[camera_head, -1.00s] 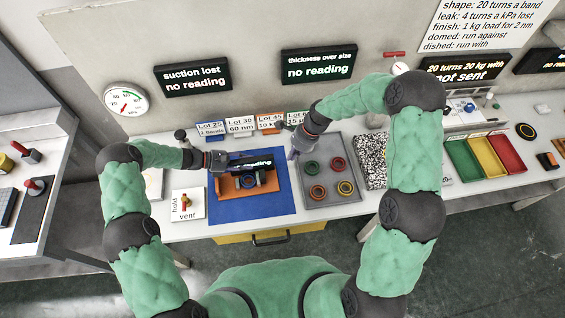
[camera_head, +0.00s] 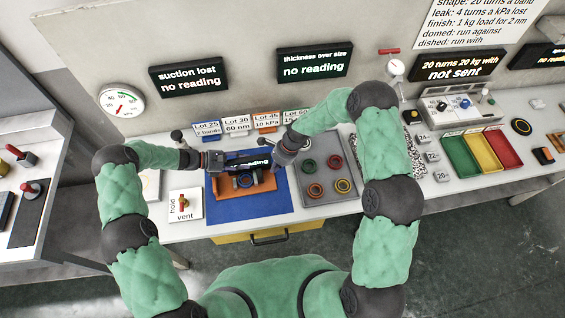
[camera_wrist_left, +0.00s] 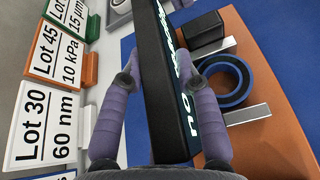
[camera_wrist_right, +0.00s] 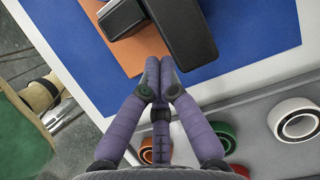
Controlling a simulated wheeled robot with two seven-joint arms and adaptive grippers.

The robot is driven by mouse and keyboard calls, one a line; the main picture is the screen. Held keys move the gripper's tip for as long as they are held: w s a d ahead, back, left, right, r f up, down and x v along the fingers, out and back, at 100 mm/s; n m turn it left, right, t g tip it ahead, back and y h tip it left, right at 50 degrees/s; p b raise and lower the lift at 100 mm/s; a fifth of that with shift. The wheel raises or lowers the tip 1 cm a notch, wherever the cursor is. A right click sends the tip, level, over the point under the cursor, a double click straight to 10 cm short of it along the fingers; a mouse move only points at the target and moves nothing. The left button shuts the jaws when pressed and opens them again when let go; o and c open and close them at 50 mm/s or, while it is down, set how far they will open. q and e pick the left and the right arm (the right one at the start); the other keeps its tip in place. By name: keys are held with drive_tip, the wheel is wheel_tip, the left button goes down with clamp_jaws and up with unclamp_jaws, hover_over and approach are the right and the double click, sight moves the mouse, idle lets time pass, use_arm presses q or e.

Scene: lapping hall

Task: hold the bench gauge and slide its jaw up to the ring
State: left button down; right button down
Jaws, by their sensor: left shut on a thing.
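The bench gauge has an orange base (camera_head: 262,187) and a long black display housing (camera_wrist_left: 165,85), and lies on a blue mat (camera_head: 222,207). A blue ring (camera_wrist_left: 225,82) sits on the base between a black block with a pale metal face (camera_wrist_left: 207,32) and another pale metal piece (camera_wrist_left: 248,115). Whether either touches the ring I cannot tell. My left gripper (camera_wrist_left: 160,75) is shut on the display housing. My right gripper (camera_wrist_right: 161,80) is shut and empty, its fingertips together beside the gauge's right end, close to the housing.
A grey tray (camera_head: 326,202) with several coloured rings stands right of the mat. A hold/vent switch panel (camera_head: 185,206) is on the left. Lot cards (camera_head: 236,126) stand behind the gauge. Green, yellow and red bins (camera_head: 462,155) are further right.

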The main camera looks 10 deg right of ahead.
sight(267, 176)
drive_tip(key=shift+a, duration=1)
drive_tip(key=shift+a, duration=0.7)
drive_tip(key=shift+s, duration=0.1)
drive_tip(key=d, duration=0.4)
drive_tip(key=shift+d, duration=0.15)
drive_tip(key=v, duration=1)
